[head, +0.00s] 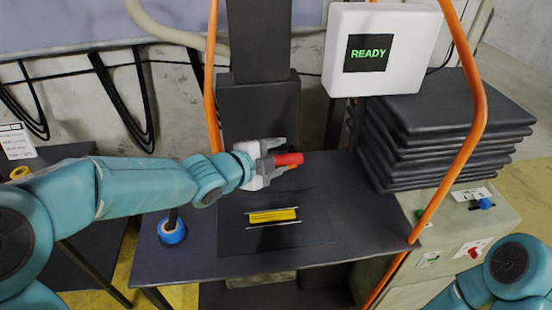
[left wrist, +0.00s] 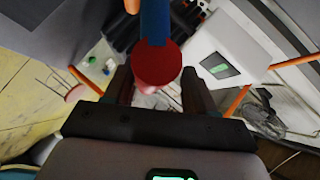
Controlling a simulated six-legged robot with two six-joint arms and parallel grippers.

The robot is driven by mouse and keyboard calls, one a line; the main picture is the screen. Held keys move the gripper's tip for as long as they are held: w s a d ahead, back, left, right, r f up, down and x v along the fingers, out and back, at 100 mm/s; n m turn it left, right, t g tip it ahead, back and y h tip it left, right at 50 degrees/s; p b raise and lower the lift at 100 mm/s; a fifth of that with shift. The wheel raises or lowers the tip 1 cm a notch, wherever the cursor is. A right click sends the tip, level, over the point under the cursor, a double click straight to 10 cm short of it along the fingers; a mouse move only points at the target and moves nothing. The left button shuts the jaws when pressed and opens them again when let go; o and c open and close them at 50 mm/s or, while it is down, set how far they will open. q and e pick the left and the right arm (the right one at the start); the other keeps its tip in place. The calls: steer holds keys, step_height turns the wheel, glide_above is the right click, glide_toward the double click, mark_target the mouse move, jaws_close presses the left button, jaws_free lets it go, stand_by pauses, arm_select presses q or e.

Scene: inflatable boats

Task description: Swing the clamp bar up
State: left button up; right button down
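My left gripper (head: 279,158) is above the dark bench, with its fingers spread. A red handle end (head: 290,160) shows at its fingertips in the head view, pointing right. In the left wrist view the round red end (left wrist: 158,64) lies between the two fingers (left wrist: 160,88), with gaps at its sides, and a blue bar runs up from it. I take this to be the clamp bar's handle; its hinge is not clear. A yellow strip (head: 272,215) lies on the bench below the gripper. My right gripper is out of view; only part of its arm shows at lower right.
A white box with a READY screen (head: 369,53) stands behind, beside a stack of dark slabs (head: 440,125). Orange tubes (head: 463,150) rise at right and left of the bench (head: 205,260). A blue roll (head: 172,231) is at left. A control cabinet (head: 475,225) stands at right.

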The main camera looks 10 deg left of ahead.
arm_select(q)
steer(key=shift+s+f, duration=0.1)
steer(key=p+v, duration=0.3)
steer(key=v, duration=1.3)
steer(key=shift+p, duration=0.4)
steer(key=shift+a, duration=0.1)
steer(key=shift+s, duration=0.15)
